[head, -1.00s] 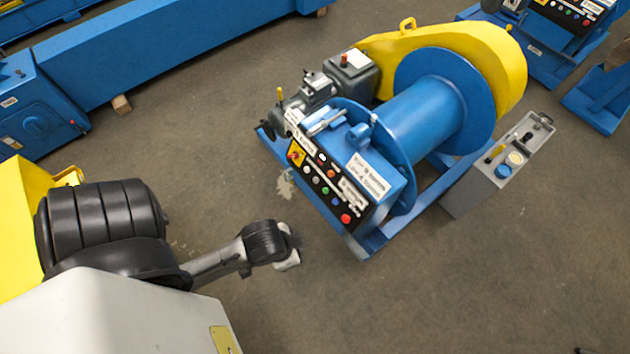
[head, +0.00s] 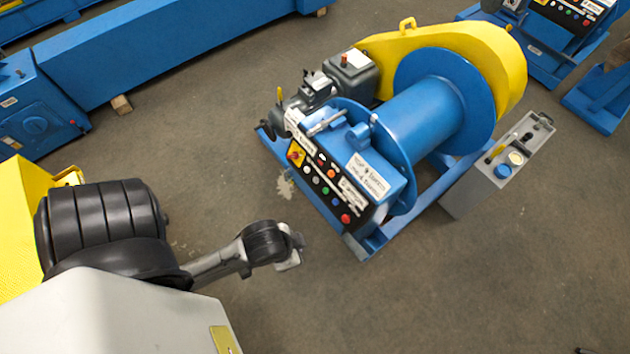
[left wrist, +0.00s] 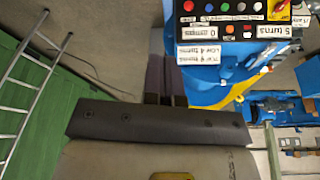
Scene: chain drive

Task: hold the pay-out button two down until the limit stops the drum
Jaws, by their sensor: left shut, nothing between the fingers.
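The blue winch drum (head: 425,115) sits in a blue frame with a yellow guard. Its black control panel (head: 318,198) carries several coloured buttons, among them a red button (head: 346,218) at the near end. The panel also shows at the top of the left wrist view (left wrist: 252,32). I cannot read which button is pay-out two. My left gripper (head: 292,258) is shut and empty, in front of the panel's near end and apart from it. Its fingers show in the left wrist view (left wrist: 166,82), below and left of the panel. My right gripper is not in view.
A grey box (head: 498,168) with a blue knob stands right of the winch. A blue beam (head: 190,50) runs along the back left. Open floor lies around my left gripper. A ladder (left wrist: 30,85) leans at the left in the left wrist view.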

